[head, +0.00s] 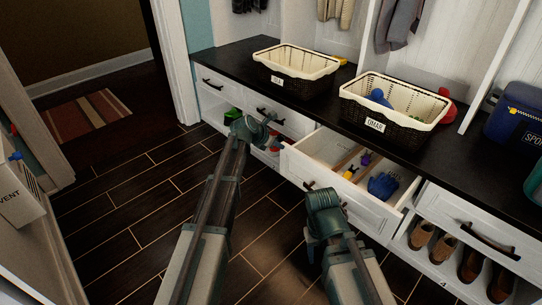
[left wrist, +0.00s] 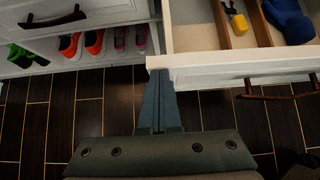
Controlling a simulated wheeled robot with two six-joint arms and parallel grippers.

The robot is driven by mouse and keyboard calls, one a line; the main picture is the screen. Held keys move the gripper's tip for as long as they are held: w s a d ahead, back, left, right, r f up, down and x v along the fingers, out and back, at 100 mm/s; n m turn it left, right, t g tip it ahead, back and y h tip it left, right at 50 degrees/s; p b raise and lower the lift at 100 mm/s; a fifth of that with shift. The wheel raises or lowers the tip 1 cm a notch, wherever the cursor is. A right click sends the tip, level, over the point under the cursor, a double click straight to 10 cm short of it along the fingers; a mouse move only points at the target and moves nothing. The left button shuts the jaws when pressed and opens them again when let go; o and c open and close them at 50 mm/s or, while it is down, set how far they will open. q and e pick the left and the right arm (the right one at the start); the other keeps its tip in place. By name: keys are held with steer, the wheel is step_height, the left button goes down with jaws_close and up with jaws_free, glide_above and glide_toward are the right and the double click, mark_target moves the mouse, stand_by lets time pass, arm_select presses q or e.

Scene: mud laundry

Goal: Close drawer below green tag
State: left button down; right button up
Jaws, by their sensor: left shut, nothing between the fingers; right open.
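One white drawer (head: 340,199) in the bench stands open. It has wooden dividers, a blue glove (head: 383,186) and small yellow and purple items inside. In the left wrist view its front panel (left wrist: 235,70) and dark handle (left wrist: 279,96) show at upper right. My left gripper (head: 262,124) is shut and empty. In the left wrist view its fingertips (left wrist: 158,76) are at the left end of that front panel; I cannot tell whether they touch. My right gripper (head: 322,198) is open, in front of the open drawer. I cannot make out a green tag.
A basket (head: 289,76) and another basket (head: 388,116) labelled OMAR stand on the black bench top (head: 330,108). A closed drawer (head: 470,230) is at right, above brown shoes (head: 443,248). A box (head: 19,190) stands at far left. The dark floor between is clear.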

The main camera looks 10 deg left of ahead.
arm_select(q)
steer(key=w+d, duration=1.1)
steer(key=w, duration=0.4)
arm_select(e)
steer(key=shift+d, duration=0.1)
arm_select(q)
steer(key=shift+s+a, duration=0.1)
